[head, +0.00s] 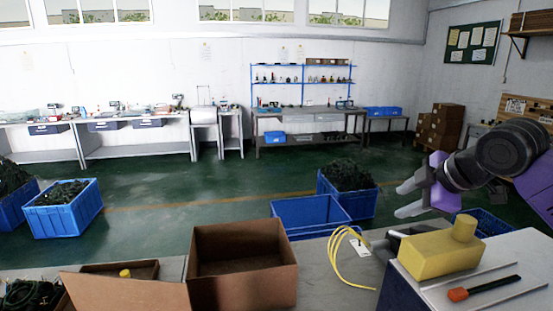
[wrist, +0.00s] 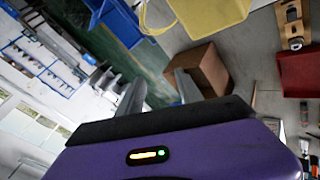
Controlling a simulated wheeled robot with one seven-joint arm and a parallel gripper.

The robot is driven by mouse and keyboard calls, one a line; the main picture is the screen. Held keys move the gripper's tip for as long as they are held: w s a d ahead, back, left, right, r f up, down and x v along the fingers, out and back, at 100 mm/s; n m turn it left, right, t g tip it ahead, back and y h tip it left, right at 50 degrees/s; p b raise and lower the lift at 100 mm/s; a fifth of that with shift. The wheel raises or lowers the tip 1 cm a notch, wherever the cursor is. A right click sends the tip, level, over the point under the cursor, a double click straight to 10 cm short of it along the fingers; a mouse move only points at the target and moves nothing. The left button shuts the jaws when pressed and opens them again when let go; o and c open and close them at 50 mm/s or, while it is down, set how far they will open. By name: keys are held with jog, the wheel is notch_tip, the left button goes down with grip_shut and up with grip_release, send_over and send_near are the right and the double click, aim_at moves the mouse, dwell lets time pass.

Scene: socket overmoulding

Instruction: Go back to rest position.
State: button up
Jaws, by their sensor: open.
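My gripper (head: 408,199) is in the head view at the right, raised above the bench and pointing left. Its two grey fingers are apart with nothing between them. In the wrist view my gripper (wrist: 157,90) also shows open and empty. A yellow block-shaped part (head: 440,250) with a round top sits on the white machine surface (head: 510,262) below and in front of my gripper. A yellow cable (head: 336,255) lies in loops on the bench, with a white tag on it. It shows in the wrist view (wrist: 147,22) too.
An open cardboard box (head: 242,284) stands on the grey bench (head: 325,285). Blue crates (head: 300,215) stand on the floor beyond the bench. The space around my gripper's fingers looks clear.

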jog(key=a+r+m+t+y, duration=0.35)
jog(key=a+m+t, duration=0.35)
jog(key=a, duration=0.4)
jog(key=s+f+m+h, duration=0.2)
jog(key=s+f, duration=0.7)
jog(key=s, duration=0.8)
jog(key=s+d+f+m+h, duration=0.1)
jog(key=s+f, duration=0.8)
jog(key=s, duration=0.9)
jog(key=s+f+m+h, duration=0.3)
jog(key=s+f, duration=0.6)
jog(key=s, duration=0.8)
jog(key=shift+s+d+m+g+b, duration=0.3)
jog(key=shift+s+d+m+b, duration=0.1)
jog(key=shift+m, duration=0.8)
